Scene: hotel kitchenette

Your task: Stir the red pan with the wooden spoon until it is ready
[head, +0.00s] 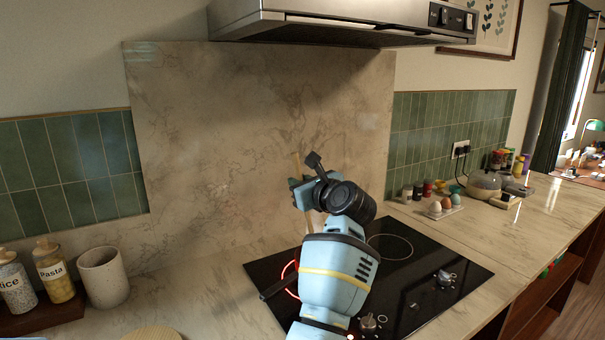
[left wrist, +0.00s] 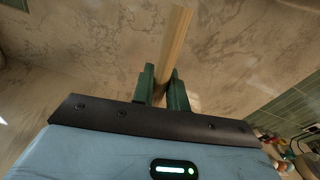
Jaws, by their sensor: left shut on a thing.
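My left gripper (head: 302,191) is over the black cooktop (head: 428,270), shut on the wooden spoon (head: 297,165). The spoon's pale handle rises above the fingers, and a short length shows below them. In the left wrist view the handle (left wrist: 176,42) stands slightly tilted between the two dark green fingers (left wrist: 163,90). The spoon's lower end is hidden behind my arm. My right gripper is in neither view.
The right rear burner (head: 390,247) is empty. A white pot (head: 103,277) and the rice and pasta jars (head: 54,270) stand left. Eggs (head: 435,209) and a kettle (head: 484,186) stand right. A hood (head: 340,24) hangs above.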

